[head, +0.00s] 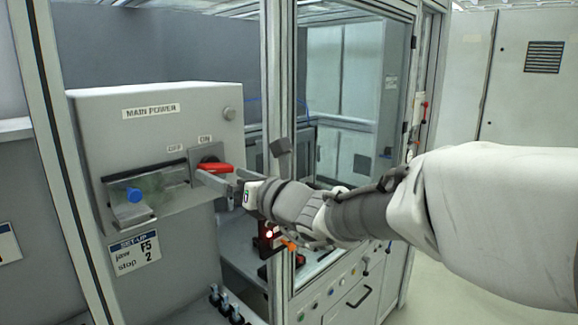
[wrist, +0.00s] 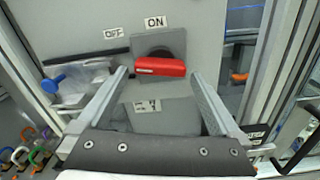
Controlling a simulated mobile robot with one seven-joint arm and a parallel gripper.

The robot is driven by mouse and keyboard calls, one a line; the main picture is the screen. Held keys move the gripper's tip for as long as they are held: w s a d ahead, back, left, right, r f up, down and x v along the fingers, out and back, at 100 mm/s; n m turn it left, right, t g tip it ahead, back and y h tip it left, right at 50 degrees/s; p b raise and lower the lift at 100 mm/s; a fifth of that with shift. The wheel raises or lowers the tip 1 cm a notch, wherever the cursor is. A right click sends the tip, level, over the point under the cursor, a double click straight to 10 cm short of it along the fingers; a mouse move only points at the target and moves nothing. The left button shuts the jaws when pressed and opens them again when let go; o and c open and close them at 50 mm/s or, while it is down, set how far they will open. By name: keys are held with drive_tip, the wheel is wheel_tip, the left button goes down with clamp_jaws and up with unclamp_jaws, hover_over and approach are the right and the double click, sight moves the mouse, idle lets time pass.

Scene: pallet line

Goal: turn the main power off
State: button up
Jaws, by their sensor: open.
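The main power box (head: 165,125) is grey, with a "MAIN POWER" label. Its red switch handle (head: 214,167) lies horizontal on a dark grey plate, below the "ON" label (head: 205,139). The "OFF" label (head: 175,148) is to the left. In the wrist view the handle (wrist: 160,66) lies crosswise ahead, between the lines of the two fingers. My gripper (wrist: 160,75) is open and empty, its fingertips close to either side of the handle. Whether they touch it cannot be told. In the head view my gripper (head: 217,176) is just in front of the switch, partly overlapping it.
A clear cover (head: 150,190) with a blue knob (head: 135,195) projects left of the switch. A metal frame post (head: 278,90) stands close right of the box. A set-up card (head: 134,254) hangs below. Coloured hooks (wrist: 30,150) show at lower left in the wrist view.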

sight(221, 173)
drive_tip(key=shift+x, duration=1.9)
drive_tip(key=c, duration=1.1)
drive_tip(key=n+b, duration=0.1)
drive_tip(key=b, duration=0.1)
drive_tip(key=shift+f+b, duration=0.3)
drive_tip(key=shift+b, duration=0.05)
drive_tip(key=shift+d+r+n+b, duration=0.1)
drive_tip(key=shift+r+n+b, duration=0.15)
drive_tip(key=shift+n+b, duration=0.6)
drive_tip(key=shift+c, duration=0.2)
drive_tip(key=o, duration=1.1)
drive_tip(key=shift+o, duration=0.2)
